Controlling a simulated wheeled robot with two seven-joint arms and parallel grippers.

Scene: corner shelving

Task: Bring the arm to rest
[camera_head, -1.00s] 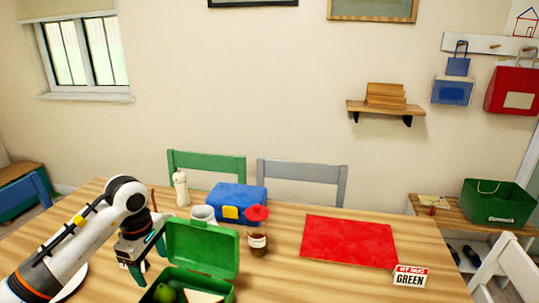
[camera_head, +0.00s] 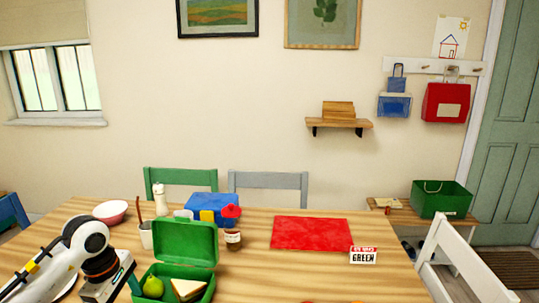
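My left gripper (camera_head: 128,277) is at the lower left, beside the left side of the open green lunchbox (camera_head: 185,243). Its teal fingers overlap the lunchbox's left edge in the picture. I see nothing held in it, but the gap between the fingers is not clear. The lunchbox holds a green pear (camera_head: 153,287) and a sandwich (camera_head: 187,289), and its lid stands up. My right gripper is not in view.
A red mat (camera_head: 312,233) and a "GREEN" sign (camera_head: 363,256) lie right. The table's front middle is mostly clear.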

